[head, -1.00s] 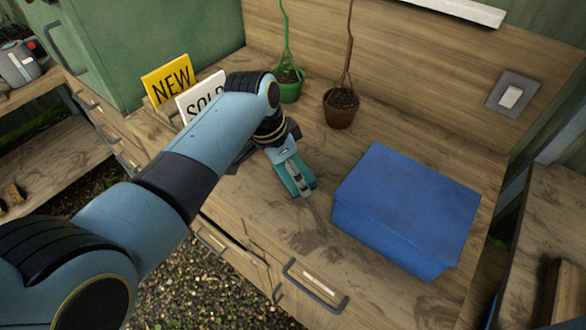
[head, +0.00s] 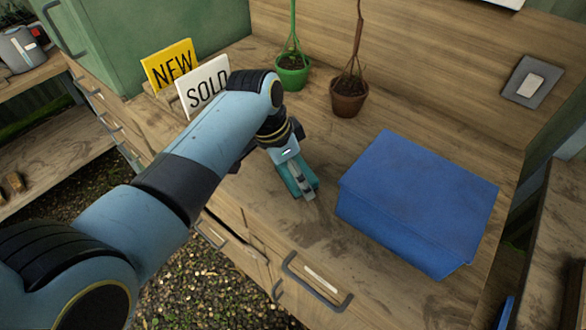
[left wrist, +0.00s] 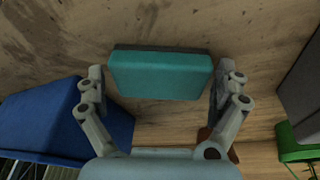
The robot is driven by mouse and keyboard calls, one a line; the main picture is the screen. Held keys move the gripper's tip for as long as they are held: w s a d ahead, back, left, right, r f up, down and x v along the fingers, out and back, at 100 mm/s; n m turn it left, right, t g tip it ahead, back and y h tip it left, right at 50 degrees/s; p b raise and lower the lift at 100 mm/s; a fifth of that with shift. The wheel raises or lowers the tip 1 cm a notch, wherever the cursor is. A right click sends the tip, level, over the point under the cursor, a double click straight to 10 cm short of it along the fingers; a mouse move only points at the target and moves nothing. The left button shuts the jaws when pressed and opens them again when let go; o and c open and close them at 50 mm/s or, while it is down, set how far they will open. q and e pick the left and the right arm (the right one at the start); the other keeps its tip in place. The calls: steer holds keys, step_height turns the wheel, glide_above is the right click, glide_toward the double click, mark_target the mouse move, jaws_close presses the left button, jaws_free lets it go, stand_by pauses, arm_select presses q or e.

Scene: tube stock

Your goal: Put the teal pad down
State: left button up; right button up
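The teal pad (left wrist: 160,77) is a flat block with a dark grey far edge, lying crosswise between the two fingers of my left gripper (left wrist: 160,90) in the left wrist view. The fingers are against its two short ends. In the head view the left gripper (head: 301,189) points down over the wooden bench (head: 265,212), left of the blue box, with the teal pad (head: 292,181) partly hidden by the fingers. Whether the pad touches the bench I cannot tell. My right gripper is not in view.
A blue box (head: 415,200) stands right of the gripper. Behind are a green pot (head: 292,76) and a brown pot (head: 349,98) with plants. NEW (head: 170,66) and SOLD (head: 205,88) signs stand at the back left. Bare bench lies in front of the pots.

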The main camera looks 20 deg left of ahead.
arm_select(q)
steer(key=shift+r, duration=0.1)
steer(key=v, duration=1.2)
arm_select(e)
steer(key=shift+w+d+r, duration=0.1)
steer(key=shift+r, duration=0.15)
